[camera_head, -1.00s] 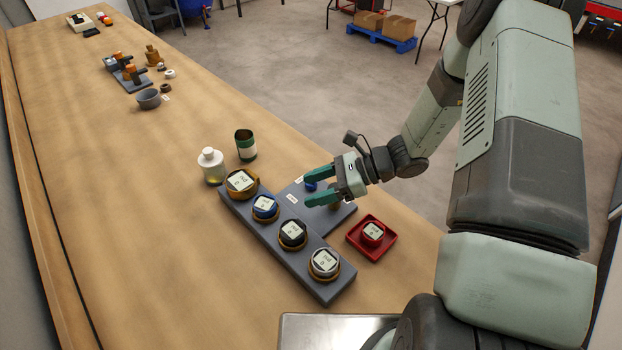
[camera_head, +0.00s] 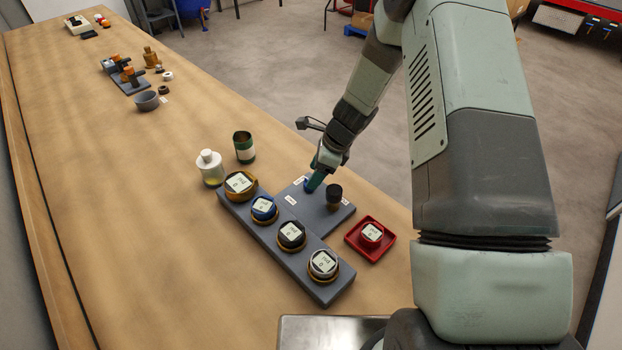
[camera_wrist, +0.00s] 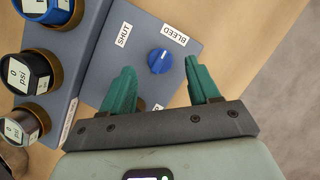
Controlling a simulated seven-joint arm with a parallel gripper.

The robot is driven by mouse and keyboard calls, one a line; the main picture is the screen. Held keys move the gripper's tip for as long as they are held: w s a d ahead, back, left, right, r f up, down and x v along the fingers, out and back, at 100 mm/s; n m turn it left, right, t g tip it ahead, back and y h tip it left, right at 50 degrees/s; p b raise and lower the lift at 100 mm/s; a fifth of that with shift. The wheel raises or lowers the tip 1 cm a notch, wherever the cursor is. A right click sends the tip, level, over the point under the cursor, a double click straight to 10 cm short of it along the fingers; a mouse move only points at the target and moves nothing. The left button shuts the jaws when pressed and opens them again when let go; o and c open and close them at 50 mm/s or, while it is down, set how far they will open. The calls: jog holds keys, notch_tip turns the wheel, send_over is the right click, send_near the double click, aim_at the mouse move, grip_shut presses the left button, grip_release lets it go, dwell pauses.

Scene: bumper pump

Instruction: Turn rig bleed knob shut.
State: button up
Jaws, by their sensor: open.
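The blue bleed knob (camera_wrist: 160,61) sits on a grey plate (camera_wrist: 102,72), between a SHUT label (camera_wrist: 124,34) and a BLEED label (camera_wrist: 174,34) in the wrist view. Its white mark appears to point up and right, toward the BLEED side. My gripper (camera_wrist: 159,68) is open, with one green finger to each side of the knob and visible space between. In the head view my gripper (camera_head: 316,181) points down at the plate's far end and partly hides the blue knob (camera_head: 307,188).
A black knob on a brass base (camera_head: 333,195) stands on the same plate. A rail (camera_head: 318,286) with several psi gauges runs alongside. A red tray (camera_head: 354,239) holds another gauge.

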jog(key=shift+x, duration=1.85)
jog(key=c, duration=1)
jog(key=shift+c, duration=0.2)
